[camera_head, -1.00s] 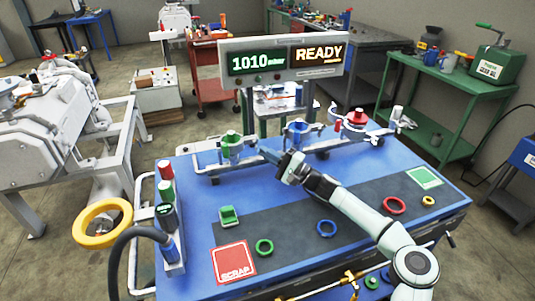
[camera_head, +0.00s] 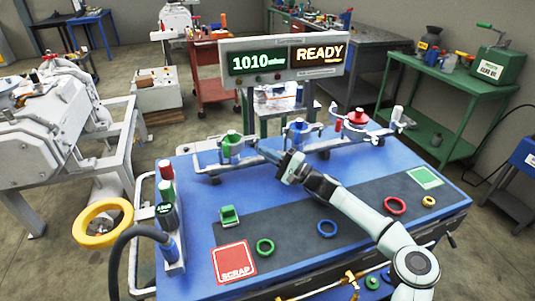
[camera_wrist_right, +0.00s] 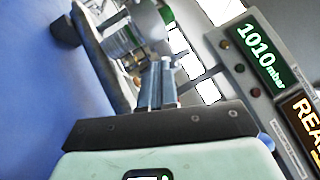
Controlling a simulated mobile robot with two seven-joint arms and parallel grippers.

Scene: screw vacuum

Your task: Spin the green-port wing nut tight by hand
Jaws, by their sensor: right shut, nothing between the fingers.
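The green port (camera_head: 231,147) stands at the left of the row of ports along the back of the blue workbench (camera_head: 203,215). In the right wrist view a silvery fitting with a green band (camera_wrist_right: 140,28) is just beyond my fingertips. The wing nut itself is too small to make out clearly. My right gripper (camera_head: 262,147) is just right of the green port. It also shows in the right wrist view (camera_wrist_right: 163,68), with its fingers together and nothing between them. My left gripper is not in view.
A blue port (camera_head: 298,132) and a red port (camera_head: 357,118) stand to the right. A display (camera_head: 283,57) reading 1010 mbar and READY rises behind.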

